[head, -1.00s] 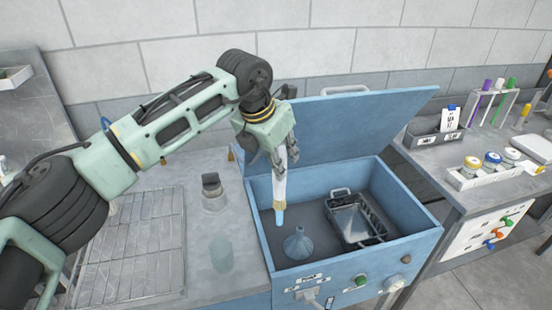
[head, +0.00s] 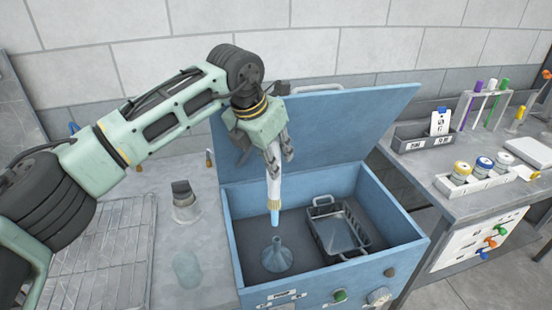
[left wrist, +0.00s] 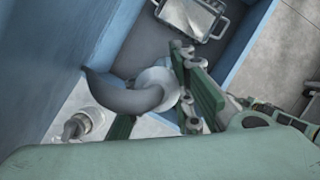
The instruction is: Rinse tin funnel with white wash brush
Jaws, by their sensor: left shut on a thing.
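My left gripper (head: 275,152) is shut on the white wash brush (head: 274,180) and holds it nearly upright, tip down, over the open blue wash basin (head: 408,253). The brush has a white body, a tan collar and a light-blue tip or stream below it. The blue-grey tin funnel (head: 277,258) stands wide end down on the basin floor. The blue end shows just above the funnel's spout; I cannot tell whether they touch. In the left wrist view the white brush (left wrist: 157,88) sits between the fingers, beside a dark grey curved piece (left wrist: 125,97). My right gripper is not in view.
A wire-handled metal tray (head: 338,235) stands in the basin, right of the funnel. The raised blue lid (head: 330,130) rises behind. A dark-capped clear bottle (head: 186,203), a translucent cup (head: 188,270) and a wire rack (head: 105,255) are on the left counter.

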